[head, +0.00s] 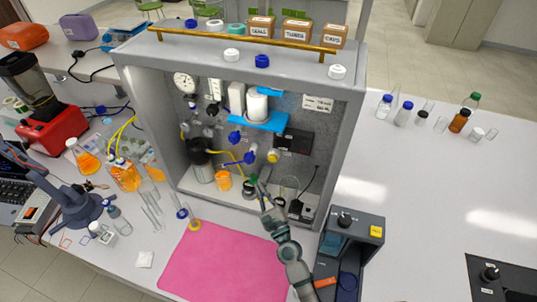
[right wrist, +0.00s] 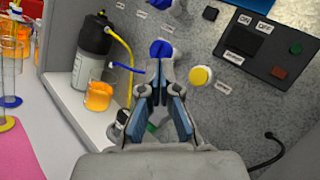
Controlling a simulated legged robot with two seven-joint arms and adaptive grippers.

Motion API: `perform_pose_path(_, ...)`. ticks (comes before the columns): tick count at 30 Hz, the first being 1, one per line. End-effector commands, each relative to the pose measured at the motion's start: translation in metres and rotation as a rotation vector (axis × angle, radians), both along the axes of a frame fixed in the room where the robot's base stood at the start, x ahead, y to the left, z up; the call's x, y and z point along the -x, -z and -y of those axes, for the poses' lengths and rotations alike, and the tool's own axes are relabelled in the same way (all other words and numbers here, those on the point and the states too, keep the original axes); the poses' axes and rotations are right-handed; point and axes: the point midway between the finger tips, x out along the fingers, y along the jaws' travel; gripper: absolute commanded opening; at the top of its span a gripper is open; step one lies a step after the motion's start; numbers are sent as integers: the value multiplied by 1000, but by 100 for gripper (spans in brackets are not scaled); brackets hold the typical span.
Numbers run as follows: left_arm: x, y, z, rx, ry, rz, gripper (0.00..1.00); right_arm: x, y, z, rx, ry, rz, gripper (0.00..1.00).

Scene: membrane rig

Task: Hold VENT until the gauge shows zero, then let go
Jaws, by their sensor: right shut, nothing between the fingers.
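The round pressure gauge (head: 183,82) is at the upper left of the rig's back panel; its needle is too small to read. A round yellow button (head: 273,156) sits low on the panel, and it shows in the right wrist view (right wrist: 201,77) with small labels nearby. I cannot read which label says VENT. My right gripper (head: 262,186) is in front of the panel, below and left of the yellow button. In the right wrist view its fingers (right wrist: 161,88) are shut and empty, apart from the button. My left gripper is not in view.
Blue valve handles (right wrist: 161,49) sit left of the yellow button. A black switch box (right wrist: 260,43) is to its right. An orange beaker (right wrist: 98,96) and dark bottle (right wrist: 92,47) stand at left. A pink mat (head: 228,262) lies in front; the right tabletop is largely clear.

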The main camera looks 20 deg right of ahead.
Motion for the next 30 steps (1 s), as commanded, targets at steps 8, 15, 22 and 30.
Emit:
perform_pose_path(8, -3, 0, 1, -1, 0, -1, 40, -7, 1, 3, 0, 1, -2, 0)
perform_pose_path(15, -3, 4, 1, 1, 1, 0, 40, -28, 1, 17, 1, 2, 0, 0)
perform_pose_path(22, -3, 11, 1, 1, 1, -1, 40, -55, 1, 36, 1, 1, -1, 0)
perform_pose_path(30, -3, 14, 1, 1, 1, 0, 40, -73, 1, 48, 1, 1, -1, 0)
